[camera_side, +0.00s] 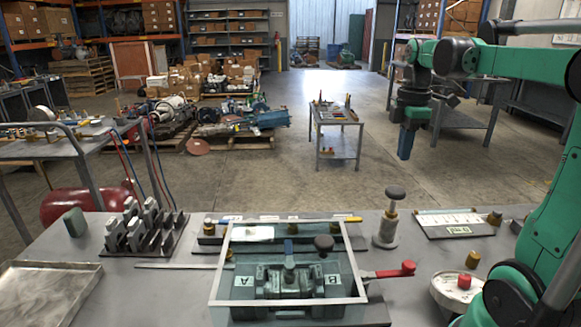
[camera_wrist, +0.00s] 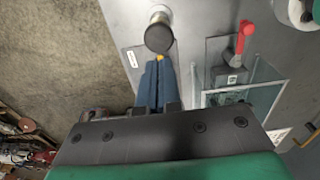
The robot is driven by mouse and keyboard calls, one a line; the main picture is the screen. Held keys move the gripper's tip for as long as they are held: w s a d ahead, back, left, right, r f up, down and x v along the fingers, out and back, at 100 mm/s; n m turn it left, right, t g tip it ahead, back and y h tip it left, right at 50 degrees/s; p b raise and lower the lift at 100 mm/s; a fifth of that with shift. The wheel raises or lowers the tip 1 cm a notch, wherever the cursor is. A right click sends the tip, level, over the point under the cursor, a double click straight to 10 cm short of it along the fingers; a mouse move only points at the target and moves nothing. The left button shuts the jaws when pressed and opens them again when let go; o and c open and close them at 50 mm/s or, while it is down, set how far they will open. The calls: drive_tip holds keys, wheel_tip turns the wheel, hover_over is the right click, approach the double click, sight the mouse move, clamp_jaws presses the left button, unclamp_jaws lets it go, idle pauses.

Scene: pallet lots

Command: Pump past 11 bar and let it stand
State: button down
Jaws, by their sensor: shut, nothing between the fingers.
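My gripper (camera_side: 405,148) hangs in the air beyond the bench's back edge, its blue fingers pointing down and shut with nothing between them. In the wrist view the shut fingers (camera_wrist: 158,75) appear just below a round black knob (camera_wrist: 158,38). That knob (camera_side: 395,192) tops an upright post on a grey base, right of a clear-walled case (camera_side: 215,285). The case holds a grey metal assembly (camera_side: 290,280) between plates marked A and B. A red-handled lever (camera_side: 395,270) sticks out at the case's right; it also shows in the wrist view (camera_wrist: 245,35). I cannot make out a pressure reading.
A plate with a white scale strip (camera_side: 455,222) lies right of the post. A round pale piece with a red knob (camera_side: 464,282) stands at the right front. A rack of grey blocks (camera_side: 140,235) and an empty tray (camera_side: 35,290) are at the left.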

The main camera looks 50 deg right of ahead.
sight(396, 190)
wheel_tip(396, 190, down, 7)
drive_tip(key=shift+r, duration=0.1)
idle(0.5)
drive_tip(key=shift+f, duration=1.8)
wheel_tip(396, 190, up, 14)
drive_tip(key=shift+r, duration=0.2)
